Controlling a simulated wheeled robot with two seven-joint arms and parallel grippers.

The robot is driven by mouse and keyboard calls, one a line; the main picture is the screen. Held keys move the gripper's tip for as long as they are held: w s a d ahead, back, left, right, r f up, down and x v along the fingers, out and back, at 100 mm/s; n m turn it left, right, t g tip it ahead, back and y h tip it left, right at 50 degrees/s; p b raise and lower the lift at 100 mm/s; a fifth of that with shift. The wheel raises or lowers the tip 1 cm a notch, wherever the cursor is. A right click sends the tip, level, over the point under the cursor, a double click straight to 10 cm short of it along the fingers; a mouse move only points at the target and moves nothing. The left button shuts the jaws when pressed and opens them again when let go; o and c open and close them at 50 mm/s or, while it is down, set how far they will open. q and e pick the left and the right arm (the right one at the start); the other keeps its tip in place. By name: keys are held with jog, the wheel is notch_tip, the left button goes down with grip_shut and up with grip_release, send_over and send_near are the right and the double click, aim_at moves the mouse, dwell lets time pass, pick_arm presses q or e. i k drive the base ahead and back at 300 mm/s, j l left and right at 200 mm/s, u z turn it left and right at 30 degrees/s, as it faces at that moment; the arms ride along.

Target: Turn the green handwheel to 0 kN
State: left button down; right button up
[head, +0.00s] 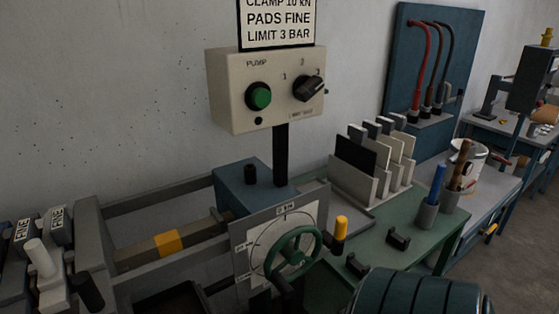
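The green handwheel (296,257) is at the lower middle of the head view, in front of a white dial plate (272,226) with scale marks. The plate's lettering is too small to read, so I cannot tell the force setting. A yellow grip (341,228) stands up at the wheel's right side. A dark part below the wheel covers some of its lower edge. Neither of my grippers can be made out in the view.
A cream pump box (267,90) with a green button (258,96) and black selector knob (308,88) stands above, under a sign (278,22). A dark ribbed cylinder (415,294) fills the lower right.

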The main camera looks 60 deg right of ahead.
aim_at(291, 250)
jog(key=z, duration=1.9)
